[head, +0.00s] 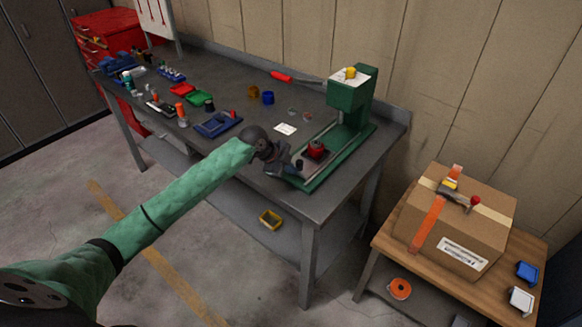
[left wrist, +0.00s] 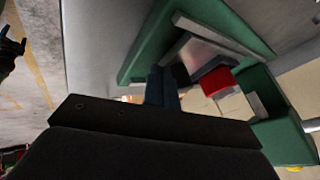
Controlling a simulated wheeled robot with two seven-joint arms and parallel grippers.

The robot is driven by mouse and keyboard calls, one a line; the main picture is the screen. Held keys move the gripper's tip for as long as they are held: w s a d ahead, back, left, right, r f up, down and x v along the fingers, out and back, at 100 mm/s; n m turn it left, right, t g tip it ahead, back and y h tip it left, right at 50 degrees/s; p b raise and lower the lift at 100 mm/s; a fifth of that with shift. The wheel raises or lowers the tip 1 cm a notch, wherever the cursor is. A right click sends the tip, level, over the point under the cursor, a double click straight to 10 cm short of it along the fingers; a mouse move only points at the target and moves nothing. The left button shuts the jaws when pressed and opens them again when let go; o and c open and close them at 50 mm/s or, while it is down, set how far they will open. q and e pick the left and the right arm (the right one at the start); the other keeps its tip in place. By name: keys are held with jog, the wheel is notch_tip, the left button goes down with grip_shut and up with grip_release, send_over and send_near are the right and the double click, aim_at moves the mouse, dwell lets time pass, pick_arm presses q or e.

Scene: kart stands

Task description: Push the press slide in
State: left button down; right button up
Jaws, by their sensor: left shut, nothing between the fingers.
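The green press (head: 353,92) stands at the right end of the grey workbench, on a green base. Its slide, a grey plate (head: 309,160) with a red block (head: 316,149) on it, lies on the front part of the base. My left gripper (head: 296,166) is shut and empty at the near left end of the slide; I cannot tell whether it touches. In the left wrist view the shut fingers (left wrist: 162,88) point at the grey slide (left wrist: 204,54), with the red block (left wrist: 217,82) beyond. My right gripper is not in view.
The grey workbench (head: 240,90) holds a blue tray (head: 218,124), red and green trays, and a red-handled screwdriver (head: 281,76) at the back. A wooden side table with a cardboard box (head: 455,220) stands at the right.

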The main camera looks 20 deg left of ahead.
aim_at(318, 145)
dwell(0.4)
pick_arm(q)
jog(key=shift+w+d, duration=0.15)
jog(key=shift+w, duration=0.3)
jog(key=w+d+b, duration=0.1)
jog(key=w, duration=0.3)
jog(key=w+d+b, duration=0.2)
jog(key=w, duration=0.2)
jog(key=w+d+b, duration=0.1)
jog(key=w+b, duration=0.1)
jog(key=w, duration=0.2)
jog(key=shift+w+d+f, duration=0.1)
jog(key=shift+w+d, duration=0.4)
jog(key=shift+w, duration=0.4)
jog(key=shift+r, duration=0.25)
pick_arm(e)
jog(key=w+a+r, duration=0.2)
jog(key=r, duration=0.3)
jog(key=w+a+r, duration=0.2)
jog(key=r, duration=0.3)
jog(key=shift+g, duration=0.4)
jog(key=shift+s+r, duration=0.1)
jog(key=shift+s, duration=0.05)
